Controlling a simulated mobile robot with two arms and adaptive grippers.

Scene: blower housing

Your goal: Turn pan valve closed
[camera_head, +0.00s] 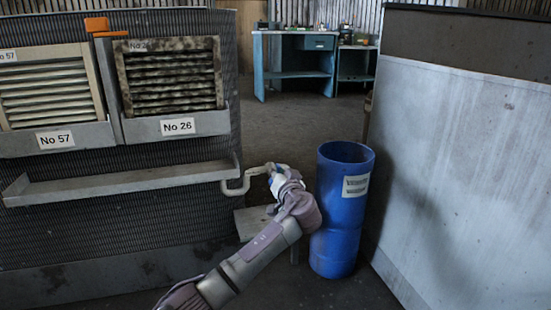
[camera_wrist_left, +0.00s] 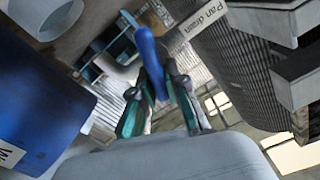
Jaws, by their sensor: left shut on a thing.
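The pan valve shows by its blue handle (camera_wrist_left: 148,58), which stands between the fingers in the left wrist view. My left gripper (camera_wrist_left: 157,88) has its green and grey fingers shut on this handle. In the head view my left gripper (camera_head: 275,178) is at the end of the pale drain pipe (camera_head: 238,188), right of the metal pan (camera_head: 120,185). The gripper and wrist hide most of the valve there. A "Pan drain" label (camera_wrist_left: 198,25) shows beside the handle in the wrist view. My right gripper is in neither view.
A blue barrel (camera_head: 342,210) stands close to the right of my left wrist. A pale panel wall (camera_head: 465,150) is further right. Louvred filters (camera_head: 172,78) numbered 57 and 26 sit above the pan. A blue workbench (camera_head: 295,60) is at the back beyond open floor.

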